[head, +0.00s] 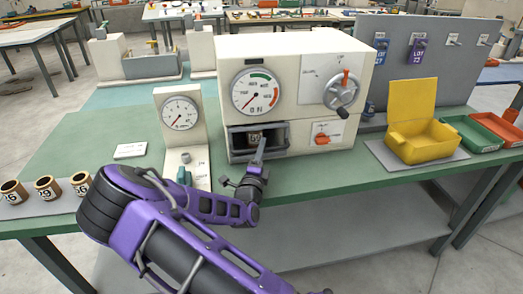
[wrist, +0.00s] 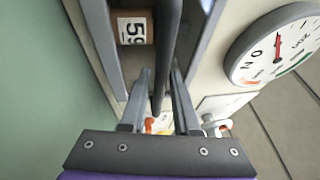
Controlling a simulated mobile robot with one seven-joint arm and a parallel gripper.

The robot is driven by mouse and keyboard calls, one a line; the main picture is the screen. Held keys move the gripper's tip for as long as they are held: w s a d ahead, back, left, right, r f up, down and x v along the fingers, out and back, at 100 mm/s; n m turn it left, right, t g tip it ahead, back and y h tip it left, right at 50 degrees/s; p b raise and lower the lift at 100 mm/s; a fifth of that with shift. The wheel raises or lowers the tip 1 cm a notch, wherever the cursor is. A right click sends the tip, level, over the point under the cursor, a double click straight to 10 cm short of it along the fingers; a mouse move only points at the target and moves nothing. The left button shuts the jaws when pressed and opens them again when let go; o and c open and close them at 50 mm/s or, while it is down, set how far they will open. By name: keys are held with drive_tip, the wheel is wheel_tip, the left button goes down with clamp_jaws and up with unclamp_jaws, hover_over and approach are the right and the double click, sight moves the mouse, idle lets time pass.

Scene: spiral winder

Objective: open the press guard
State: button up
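The cream press (head: 300,62) stands on the green bench, with a dark recessed opening (head: 278,138) low at its front left. Inside the opening is a brown cylinder with a white label, which reads 59 in the wrist view (wrist: 133,28). A dark bar (wrist: 166,35), which looks like part of the guard, crosses in front of the opening in the wrist view. My gripper (wrist: 161,72) has one grey finger on each side of this bar. Whether the fingers press on it is not clear. In the head view my gripper (head: 260,150) is at the opening.
A gauge stand (head: 179,112) is left of the press. Several labelled cups stand at the bench's left front edge.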

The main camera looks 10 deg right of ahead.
clamp_jaws()
idle(1.4)
